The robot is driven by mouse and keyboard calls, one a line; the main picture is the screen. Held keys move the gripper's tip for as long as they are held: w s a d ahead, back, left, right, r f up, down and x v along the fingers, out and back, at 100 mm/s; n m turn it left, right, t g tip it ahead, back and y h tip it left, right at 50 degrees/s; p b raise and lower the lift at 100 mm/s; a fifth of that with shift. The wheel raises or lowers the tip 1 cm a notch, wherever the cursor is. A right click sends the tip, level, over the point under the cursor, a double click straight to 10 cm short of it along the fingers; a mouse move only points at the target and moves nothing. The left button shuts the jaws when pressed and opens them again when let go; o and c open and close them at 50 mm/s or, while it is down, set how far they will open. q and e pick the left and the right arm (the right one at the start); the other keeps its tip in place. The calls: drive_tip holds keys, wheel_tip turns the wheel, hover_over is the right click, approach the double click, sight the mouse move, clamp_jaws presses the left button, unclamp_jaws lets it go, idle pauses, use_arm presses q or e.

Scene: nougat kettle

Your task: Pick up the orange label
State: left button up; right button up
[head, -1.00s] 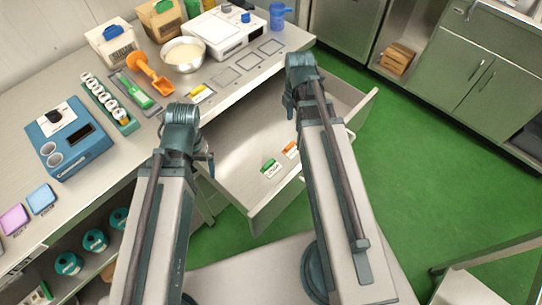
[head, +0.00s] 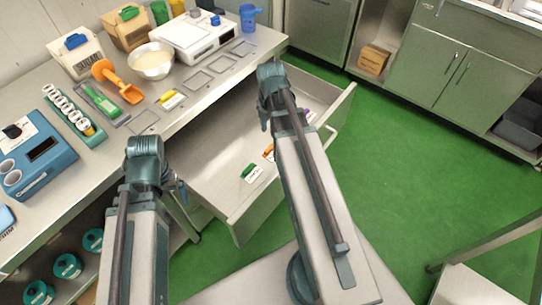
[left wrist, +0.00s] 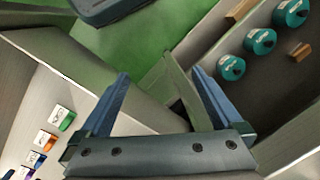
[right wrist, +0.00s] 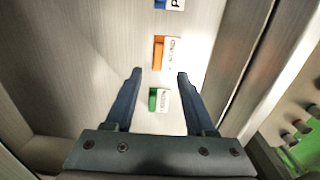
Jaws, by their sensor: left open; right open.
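The orange label (right wrist: 160,53) lies flat on the drawer floor, an orange block with a white printed card. In the head view the orange label (head: 268,152) is partly hidden by my right arm. My right gripper (right wrist: 158,75) is open and empty above the drawer, its fingertips just short of the orange label, with the green label (right wrist: 154,99) between its fingers in the picture. My left gripper (left wrist: 165,80) is open and empty beside the drawer's side wall. In the left wrist view the orange label (left wrist: 46,141) lies at the lower left.
The open drawer (head: 238,222) also holds a blue label (right wrist: 172,4) and a purple one (left wrist: 34,158). The counter (head: 205,112) above carries a bowl (head: 152,62), an orange scoop (head: 118,82) and a scale (head: 190,38). Teal tins (left wrist: 257,40) stand on a shelf below.

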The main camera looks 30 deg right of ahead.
sight(270, 147)
use_arm(q)
drive_tip(key=shift+f+b, duration=1.25)
drive_tip(key=shift+f, duration=0.55)
use_arm(e)
drive_tip(key=shift+f, duration=1.85)
use_arm(q)
drive_tip(key=shift+f, duration=0.1)
use_arm(e)
drive_tip(key=f+b, duration=0.5)
drive_tip(key=shift+w+f, duration=0.15)
drive_tip(key=shift+w, duration=0.1)
use_arm(q)
wheel_tip(270, 147, down, 5)
use_arm(e)
clamp_jaws()
